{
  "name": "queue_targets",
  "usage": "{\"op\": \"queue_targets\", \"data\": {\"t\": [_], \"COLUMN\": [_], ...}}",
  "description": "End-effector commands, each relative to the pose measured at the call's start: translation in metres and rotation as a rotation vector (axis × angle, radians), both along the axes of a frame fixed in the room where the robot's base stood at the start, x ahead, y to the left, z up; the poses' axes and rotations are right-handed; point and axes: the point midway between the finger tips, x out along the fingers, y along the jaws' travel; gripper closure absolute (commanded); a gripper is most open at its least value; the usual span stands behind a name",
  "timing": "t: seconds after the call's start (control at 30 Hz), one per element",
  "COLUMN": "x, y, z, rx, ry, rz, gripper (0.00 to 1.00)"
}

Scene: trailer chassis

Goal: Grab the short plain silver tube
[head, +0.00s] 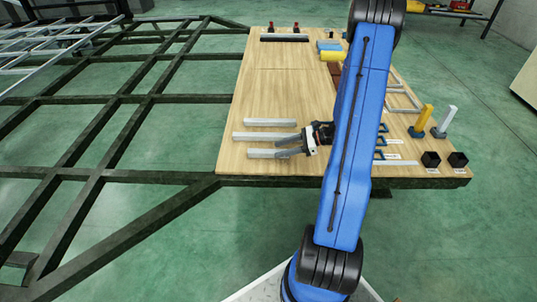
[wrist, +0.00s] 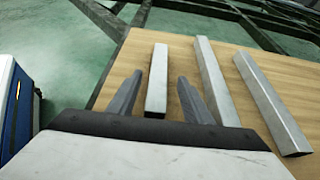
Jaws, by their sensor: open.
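The short plain silver tube (head: 262,153) lies on the wooden tabletop near its front left edge. In the wrist view the short tube (wrist: 157,65) runs away from me between the two fingers. My gripper (head: 280,147) is open over it, reaching in from the right. In the wrist view my gripper (wrist: 160,80) has one finger on each side of the tube, with visible gaps. A longer silver tube (wrist: 212,75) lies just to the right of the right finger. A third silver tube (wrist: 268,100) lies farther right. The short tube's near end is close to the gripper body.
The wooden tabletop (head: 270,85) is mostly clear behind the tubes. A yellow cylinder (head: 331,56) lies at the back. Black cubes (head: 431,159) and a yellow post (head: 424,118) stand at right. The dark chassis frame (head: 140,100) extends left.

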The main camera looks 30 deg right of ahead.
Motion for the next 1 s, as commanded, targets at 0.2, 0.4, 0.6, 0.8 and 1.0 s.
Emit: {"op": "queue_targets", "data": {"t": [0.2, 0.4, 0.6, 0.8, 1.0], "x": [0.014, 0.02, 0.02, 0.02, 0.02], "y": [0.027, 0.034, 0.034, 0.034, 0.034], "z": [-0.005, -0.009, -0.009, -0.009, -0.009], "rx": [0.001, -0.001, 0.0, 0.0, 0.0], "ry": [0.001, 0.0, 0.0, 0.0, 0.0], "rz": [0.003, 0.001, 0.001, 0.001, 0.001], "gripper": [0.55, 0.55, 0.57, 1.0, 1.0]}}
